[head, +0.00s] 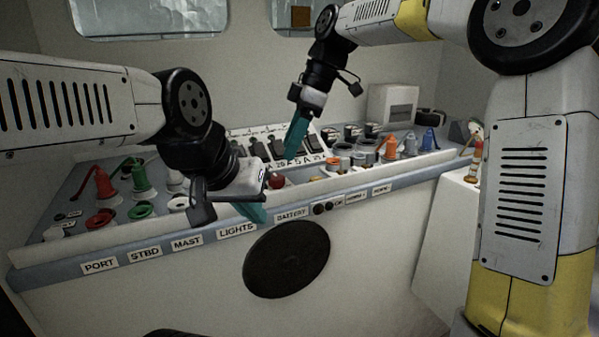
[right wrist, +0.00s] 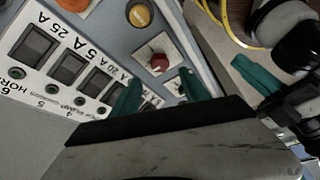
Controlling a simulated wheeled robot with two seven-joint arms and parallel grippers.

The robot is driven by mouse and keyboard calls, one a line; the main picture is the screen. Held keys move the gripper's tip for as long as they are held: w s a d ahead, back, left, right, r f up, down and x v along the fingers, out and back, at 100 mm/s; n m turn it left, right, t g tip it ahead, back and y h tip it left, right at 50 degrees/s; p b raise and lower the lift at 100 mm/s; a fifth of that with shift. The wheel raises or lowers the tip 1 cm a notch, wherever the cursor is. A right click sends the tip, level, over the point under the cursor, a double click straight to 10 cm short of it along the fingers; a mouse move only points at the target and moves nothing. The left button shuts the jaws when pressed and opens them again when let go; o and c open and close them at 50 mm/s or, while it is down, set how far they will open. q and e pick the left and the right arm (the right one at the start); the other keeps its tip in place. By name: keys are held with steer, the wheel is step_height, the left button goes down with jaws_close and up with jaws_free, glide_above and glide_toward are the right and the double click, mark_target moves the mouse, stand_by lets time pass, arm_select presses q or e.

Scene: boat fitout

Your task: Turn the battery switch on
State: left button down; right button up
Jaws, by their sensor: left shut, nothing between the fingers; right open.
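The battery switch is a red knob (head: 277,181) on a white plate on the console, behind the BATTERY label (head: 291,213). In the right wrist view the red knob (right wrist: 159,62) shows between and just beyond the fingertips of my open right gripper (right wrist: 160,92). In the head view my right gripper (head: 292,150) points down above and behind the knob, apart from it. My left gripper (head: 257,212) is shut and empty at the console's front edge, left of the BATTERY label. Its teal finger (right wrist: 256,75) also shows in the right wrist view.
A row of black rocker switches (head: 270,147) stands behind the knob. Red and green cone-shaped pieces (head: 142,178) stand at the left, orange and blue ones (head: 391,146) at the right. A white box (head: 392,104) stands at the back right. A round black disc (head: 286,259) is on the front panel.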

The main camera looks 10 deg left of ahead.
mark_target(277, 176)
steer(key=x, duration=0.7)
steer(key=shift+a+f, duration=0.2)
steer(key=shift+f, duration=0.1)
steer(key=shift+c, duration=0.3)
jaws_close()
